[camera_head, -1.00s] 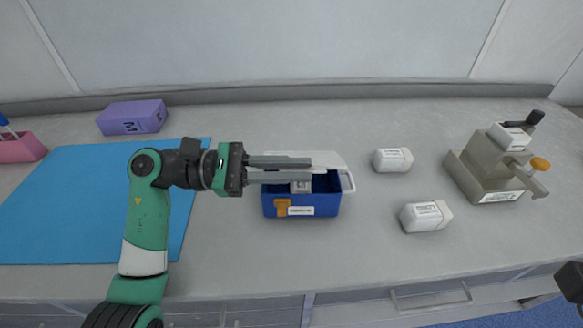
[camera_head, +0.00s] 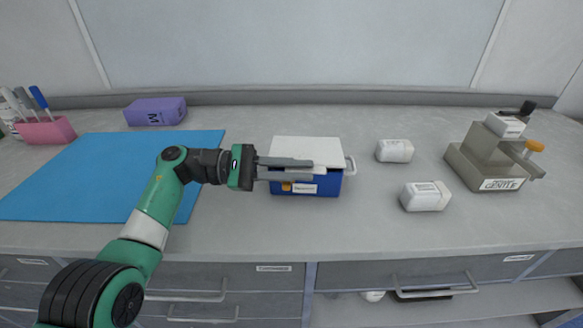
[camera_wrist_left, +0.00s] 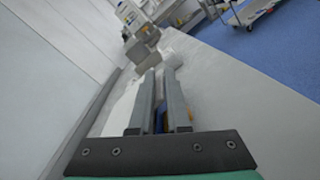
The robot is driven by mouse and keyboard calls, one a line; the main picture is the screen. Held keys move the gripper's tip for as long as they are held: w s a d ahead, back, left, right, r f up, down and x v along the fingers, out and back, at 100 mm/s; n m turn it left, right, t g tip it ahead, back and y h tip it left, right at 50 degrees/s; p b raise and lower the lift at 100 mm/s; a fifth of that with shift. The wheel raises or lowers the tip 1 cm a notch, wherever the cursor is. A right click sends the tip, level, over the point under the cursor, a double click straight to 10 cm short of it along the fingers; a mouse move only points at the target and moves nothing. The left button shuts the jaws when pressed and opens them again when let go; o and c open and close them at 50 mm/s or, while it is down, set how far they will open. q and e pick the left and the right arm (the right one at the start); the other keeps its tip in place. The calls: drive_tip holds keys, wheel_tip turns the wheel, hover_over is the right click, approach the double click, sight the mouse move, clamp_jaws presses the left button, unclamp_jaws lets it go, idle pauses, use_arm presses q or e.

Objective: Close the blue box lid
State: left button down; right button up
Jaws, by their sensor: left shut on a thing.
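The blue box (camera_head: 322,184) stands on the counter in the middle of the head view, with an orange latch and a label on its front. Its white lid (camera_head: 305,149) lies over the top, sloping and covering the inside. My left gripper (camera_head: 312,167) reaches in from the left along the box's front edge and is shut on the lid at its front edge. In the left wrist view, the fingers (camera_wrist_left: 162,84) reach forward with the white lid (camera_wrist_left: 120,108) beside them. My right gripper is out of view.
Two white bottles (camera_head: 395,151) (camera_head: 426,196) and a grey-beige device (camera_head: 487,160) stand to the right. A blue mat (camera_head: 105,172), a purple box (camera_head: 156,111) and a pink pen holder (camera_head: 46,131) are on the left. The counter in front of the box is clear.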

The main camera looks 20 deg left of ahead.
use_arm(q)
drive_tip(key=c, duration=1)
unclamp_jaws()
drive_tip(key=shift+d, duration=0.1)
